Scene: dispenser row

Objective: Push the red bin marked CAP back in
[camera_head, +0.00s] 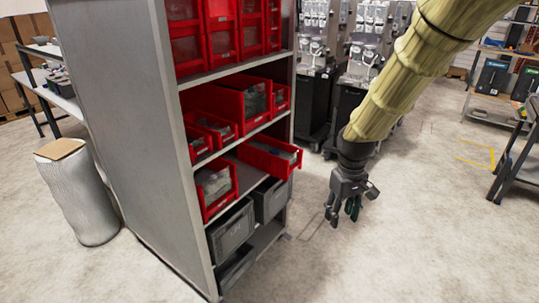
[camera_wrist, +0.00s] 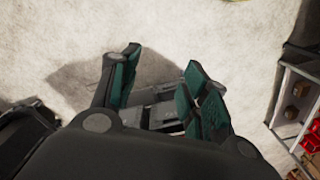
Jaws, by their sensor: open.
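A red bin (camera_head: 270,155) sticks out of the shelf rack toward the right, past the front of its neighbours, on the middle-lower shelf. Small parts lie in it. I cannot read a CAP mark on it. My gripper (camera_head: 343,212) hangs to the right of the rack, apart from the bin, with its fingers pointing down. In the wrist view my gripper (camera_wrist: 160,72) is open, with nothing between its green-padded fingers and pale floor beyond.
The grey shelf rack (camera_head: 150,120) holds several other red bins and grey crates (camera_head: 232,230) below. Dispenser machines (camera_head: 360,65) stand behind my arm. A wrapped drum (camera_head: 78,195) stands left of the rack. The floor right of the rack is clear.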

